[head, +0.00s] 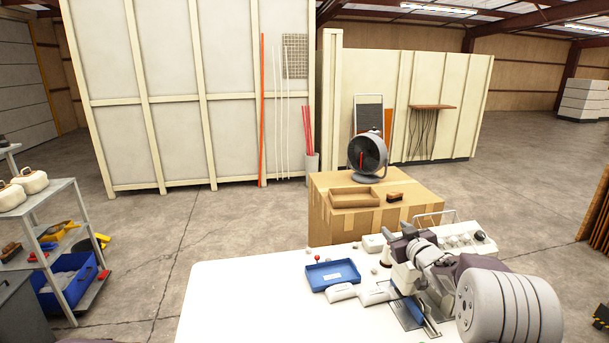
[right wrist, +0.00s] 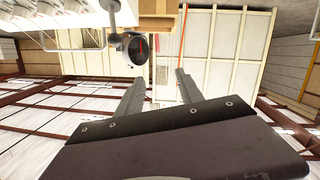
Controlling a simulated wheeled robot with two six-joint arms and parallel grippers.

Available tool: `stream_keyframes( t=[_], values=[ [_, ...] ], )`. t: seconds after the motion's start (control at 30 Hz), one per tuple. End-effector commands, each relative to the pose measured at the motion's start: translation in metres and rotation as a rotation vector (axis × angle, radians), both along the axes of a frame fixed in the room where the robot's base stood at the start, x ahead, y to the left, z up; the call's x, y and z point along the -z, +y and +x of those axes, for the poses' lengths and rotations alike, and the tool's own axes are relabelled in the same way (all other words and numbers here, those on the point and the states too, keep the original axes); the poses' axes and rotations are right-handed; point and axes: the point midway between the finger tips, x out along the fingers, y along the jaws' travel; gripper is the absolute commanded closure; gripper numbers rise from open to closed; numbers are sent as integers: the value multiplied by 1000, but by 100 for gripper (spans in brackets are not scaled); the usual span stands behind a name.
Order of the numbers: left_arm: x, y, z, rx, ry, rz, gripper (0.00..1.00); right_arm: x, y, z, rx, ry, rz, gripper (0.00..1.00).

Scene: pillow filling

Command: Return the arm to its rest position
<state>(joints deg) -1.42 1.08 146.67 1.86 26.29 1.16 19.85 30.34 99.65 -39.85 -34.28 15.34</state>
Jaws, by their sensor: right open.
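My right arm reaches in from the lower right of the head view, over the right part of the white table (head: 235,300). My right gripper (head: 392,243) is above the table, near its back edge. In the right wrist view the two dark fingers of the right gripper (right wrist: 162,82) stand apart with nothing between them. Behind them that view shows pale wall panels and the fan, upside down. My left arm and gripper are not in view.
A blue tray (head: 333,275) and white rounded pieces (head: 358,292) lie left of the right arm. A white unit with knobs (head: 465,238) stands behind it. Beyond the table, a cardboard box (head: 340,222) carries a fan (head: 367,155). The table's left part is clear.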

Motion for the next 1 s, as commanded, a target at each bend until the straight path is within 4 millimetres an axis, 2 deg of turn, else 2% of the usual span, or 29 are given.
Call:
stream_keyframes(
  t=[0.03, 0.07, 0.1, 0.17, 0.2, 0.27, 0.3, 0.37, 0.4, 0.5, 0.6, 0.73, 1.0],
  values=[
    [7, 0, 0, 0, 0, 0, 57, -8, 37, -7, -40, -7, 15, 56],
    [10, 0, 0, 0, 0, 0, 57, -8, 58, -16, -49, 13, 33, 56],
    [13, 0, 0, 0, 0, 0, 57, 2, 81, -34, -43, 69, 62, 56],
    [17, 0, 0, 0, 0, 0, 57, 28, 103, -66, -11, 187, 95, 56],
    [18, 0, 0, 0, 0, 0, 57, 48, 112, -89, 15, 274, 113, 56],
    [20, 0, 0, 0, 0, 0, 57, 80, 122, -128, 53, 410, 134, 56],
    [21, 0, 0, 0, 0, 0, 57, 103, 126, -156, 79, 507, 145, 56],
    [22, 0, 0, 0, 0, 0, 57, 134, 129, -200, 117, 653, 160, 56],
    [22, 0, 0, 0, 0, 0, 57, 153, 130, -230, 142, 751, 167, 56],
    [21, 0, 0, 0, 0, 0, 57, 189, 129, -296, 202, 970, 193, 56],
    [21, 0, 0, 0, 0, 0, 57, 210, 131, -345, 237, 1136, 209, 56],
    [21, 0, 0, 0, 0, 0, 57, 217, 135, -375, 243, 1254, 209, 56],
    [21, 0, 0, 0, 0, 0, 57, 217, 134, -377, 234, 1268, 196, 56]
  ],
)
